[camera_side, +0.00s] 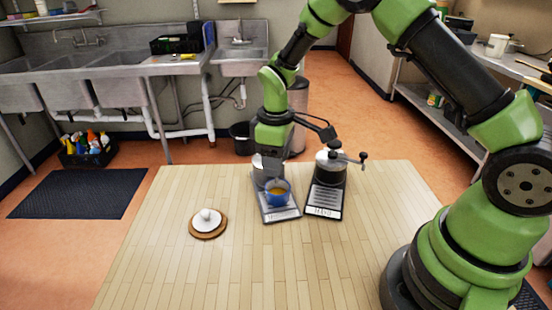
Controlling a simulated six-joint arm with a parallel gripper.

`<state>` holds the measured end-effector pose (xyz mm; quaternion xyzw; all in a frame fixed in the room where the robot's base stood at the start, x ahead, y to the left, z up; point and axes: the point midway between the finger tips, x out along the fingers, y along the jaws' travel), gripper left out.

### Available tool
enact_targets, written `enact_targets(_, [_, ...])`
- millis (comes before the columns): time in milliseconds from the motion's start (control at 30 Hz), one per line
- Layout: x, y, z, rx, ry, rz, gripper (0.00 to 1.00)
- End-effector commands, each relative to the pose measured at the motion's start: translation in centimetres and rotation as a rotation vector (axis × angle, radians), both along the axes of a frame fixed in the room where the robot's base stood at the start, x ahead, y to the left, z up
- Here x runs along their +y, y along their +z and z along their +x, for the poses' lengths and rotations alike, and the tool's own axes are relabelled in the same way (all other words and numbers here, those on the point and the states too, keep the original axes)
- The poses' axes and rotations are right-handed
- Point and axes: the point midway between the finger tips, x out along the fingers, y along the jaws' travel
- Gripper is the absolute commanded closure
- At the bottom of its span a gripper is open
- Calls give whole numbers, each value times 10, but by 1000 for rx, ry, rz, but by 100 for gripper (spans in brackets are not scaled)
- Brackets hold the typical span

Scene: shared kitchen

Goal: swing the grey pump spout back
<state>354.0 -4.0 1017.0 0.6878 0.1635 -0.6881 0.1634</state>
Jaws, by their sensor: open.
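Two dispensers stand side by side on the wooden table. The right one (328,176) has a dark body and a pale round top, on a dark slatted base with a white label. A grey spout or lever (347,158) sticks out to the right from its top and ends in a dark knob. My gripper (331,139) is open just above this top, left of the lever; contact cannot be told. The left dispenser (263,170) is partly hidden behind my arm. A blue cup (278,194) with orange-yellow contents stands on its base (282,214).
A white knobbed object (207,217) sits on a round wooden board (208,234) at the left. The front of the table (240,275) is clear. Sinks (120,65) and a bottle crate (87,150) are beyond the table.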

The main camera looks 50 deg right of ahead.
Motion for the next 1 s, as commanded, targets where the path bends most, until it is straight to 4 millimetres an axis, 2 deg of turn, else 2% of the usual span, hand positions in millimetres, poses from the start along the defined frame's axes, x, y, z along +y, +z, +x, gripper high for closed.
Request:
enact_targets(267, [0, -2, 0, 0, 0, 0, 54])
enact_targets(333, [0, -2, 0, 0, 0, 0, 66])
enact_targets(467, [0, -2, 0, 0, 0, 0, 96])
enact_targets(500, [0, -2, 0, 0, 0, 0, 100])
enact_targets(767, [-1, -2, 0, 0, 9, 0, 100])
enact_targets(1000, [-6, -2, -3, -1, 93, 0, 100])
